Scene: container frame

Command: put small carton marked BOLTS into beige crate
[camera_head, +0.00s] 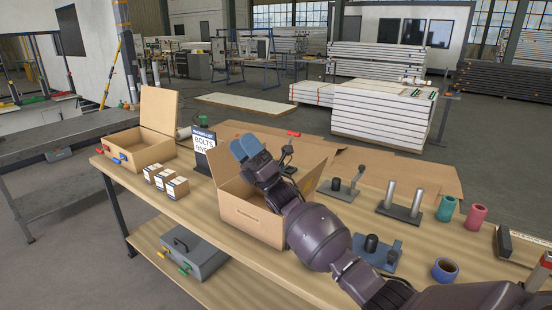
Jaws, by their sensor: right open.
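Several small cartons (163,178) with white labels stand in a row at the left of the bench; their print is too small to read, so I cannot tell which is marked BOLTS. An open beige box (245,215) with raised flaps stands mid-bench. Another open beige box (146,154) with a raised lid stands further left; I cannot tell which is the task's crate. My right gripper (244,148), with blue fingertips, is open over the back of the middle box, apart from the cartons. My arm hides part of that box. My left gripper is not in view.
A packing-list sign (203,142) naming BOLTS stands behind the cartons. Metal fixtures (404,204), a green cup (446,208), a pink cup (476,216) and a blue roll (445,270) occupy the right side. A grey toolbox (195,254) sits on the lower shelf.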

